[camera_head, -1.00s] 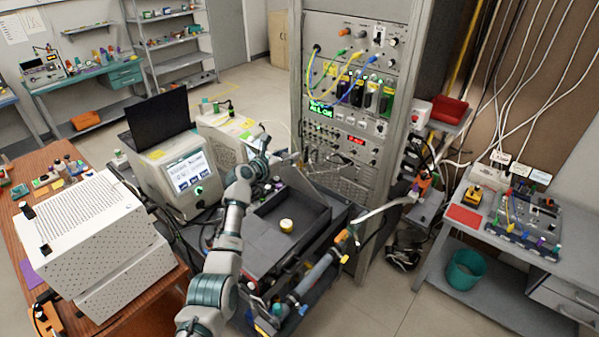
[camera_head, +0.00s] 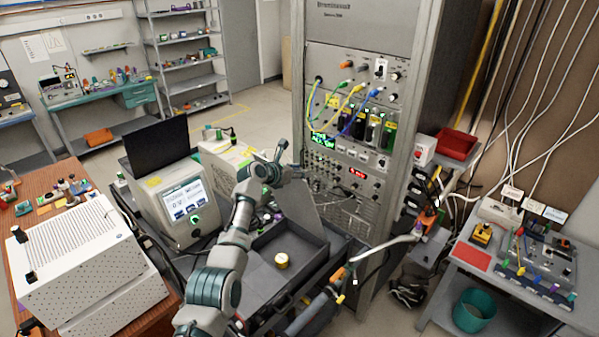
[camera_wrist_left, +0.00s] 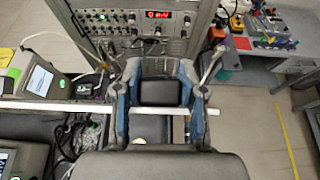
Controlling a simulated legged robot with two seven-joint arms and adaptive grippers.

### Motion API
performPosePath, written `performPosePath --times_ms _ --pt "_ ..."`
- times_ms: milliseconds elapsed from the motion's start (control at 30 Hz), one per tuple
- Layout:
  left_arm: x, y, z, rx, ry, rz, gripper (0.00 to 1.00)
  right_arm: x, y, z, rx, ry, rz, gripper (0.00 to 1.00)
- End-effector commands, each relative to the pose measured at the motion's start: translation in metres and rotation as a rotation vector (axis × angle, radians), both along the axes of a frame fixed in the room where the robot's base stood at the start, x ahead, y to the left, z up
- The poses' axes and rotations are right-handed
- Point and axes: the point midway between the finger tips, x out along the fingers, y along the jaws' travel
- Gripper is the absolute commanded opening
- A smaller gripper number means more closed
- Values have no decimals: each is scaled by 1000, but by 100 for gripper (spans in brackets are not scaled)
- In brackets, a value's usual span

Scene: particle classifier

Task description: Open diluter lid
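No part is clearly marked as the diluter or its lid. A dark grey open-topped box (camera_head: 263,243) stands at the centre of the head view, with a small yellow round piece (camera_head: 282,260) in it. A flat grey panel (camera_head: 301,203) stands tilted at the box's far side, and I cannot tell whether it is a lid. My left gripper (camera_head: 283,150) is above and behind the box, in front of the rack. In the left wrist view its blue-edged fingers (camera_wrist_left: 159,68) are apart, with nothing clearly held between them. My right gripper is not in view.
A white machine with a screen (camera_head: 175,190) stands left of the box, and a cream machine (camera_head: 228,160) stands behind. The tall grey rack (camera_head: 362,60) rises behind the box. A tube with an orange collar (camera_head: 338,275) lies to the right.

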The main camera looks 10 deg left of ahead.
Motion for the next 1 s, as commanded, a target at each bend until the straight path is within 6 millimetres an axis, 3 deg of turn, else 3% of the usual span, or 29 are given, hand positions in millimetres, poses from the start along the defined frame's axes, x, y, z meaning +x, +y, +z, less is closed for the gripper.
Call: performPosePath --times_ms 33,133,767,1000 --pt "-1 -1 -3 1 4 -3 43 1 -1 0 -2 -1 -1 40" --pt "-1 -1 -3 1 4 -3 67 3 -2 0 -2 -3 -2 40" --pt "-2 1 0 0 0 -2 67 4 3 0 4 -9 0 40" --pt "-16 11 8 0 -3 -4 67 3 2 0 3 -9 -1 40"
